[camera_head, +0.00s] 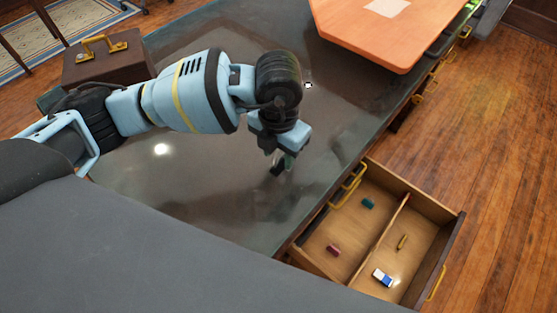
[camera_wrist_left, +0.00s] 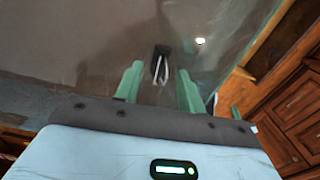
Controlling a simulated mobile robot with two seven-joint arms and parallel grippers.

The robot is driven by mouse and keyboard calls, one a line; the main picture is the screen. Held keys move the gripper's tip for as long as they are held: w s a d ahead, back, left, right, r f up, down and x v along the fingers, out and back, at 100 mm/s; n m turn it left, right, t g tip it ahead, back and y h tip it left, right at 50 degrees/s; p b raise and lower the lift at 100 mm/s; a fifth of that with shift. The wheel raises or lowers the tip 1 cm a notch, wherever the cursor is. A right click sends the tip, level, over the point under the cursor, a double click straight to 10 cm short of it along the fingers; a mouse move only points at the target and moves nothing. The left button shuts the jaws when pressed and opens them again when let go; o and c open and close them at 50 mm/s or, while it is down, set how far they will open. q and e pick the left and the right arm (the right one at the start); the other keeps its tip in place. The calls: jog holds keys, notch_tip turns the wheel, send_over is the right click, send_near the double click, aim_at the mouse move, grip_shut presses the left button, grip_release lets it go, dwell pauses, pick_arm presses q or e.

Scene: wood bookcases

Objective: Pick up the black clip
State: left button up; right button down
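The black clip (camera_wrist_left: 158,55) lies on the dark, glossy desk top (camera_wrist_left: 80,45) in the left wrist view, with its pale wire handles toward me. It shows between and slightly beyond the two green fingertips of my left gripper (camera_wrist_left: 159,76). The fingers are spread apart, with nothing visibly held between them. In the head view my left gripper (camera_head: 284,160) points down over the desk, close to its surface. A small dark shape there appears to be the clip (camera_head: 276,169), partly hidden by the gripper. My right gripper is in neither view.
An open drawer (camera_head: 418,197) with small items juts out at the lower right. An orange board (camera_head: 365,35) lies at the desk's far end. A brown case (camera_head: 105,62) with a yellow handle stands at the upper left. The desk around the clip is clear.

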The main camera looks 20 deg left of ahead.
pick_arm(q)
notch_tip(320, 180, down, 2)
grip_shut()
dwell(0.4)
jog(key=shift+r, duration=0.15)
jog(key=shift+r, duration=0.55)
notch_tip(320, 180, up, 2)
jog(key=shift+r, duration=0.2)
jog(key=s+d, duration=0.2)
jog(key=d, duration=0.5)
jog(key=s+d+r+b, duration=0.1)
jog(key=s+d, duration=0.2)
jog(key=d, duration=0.5)
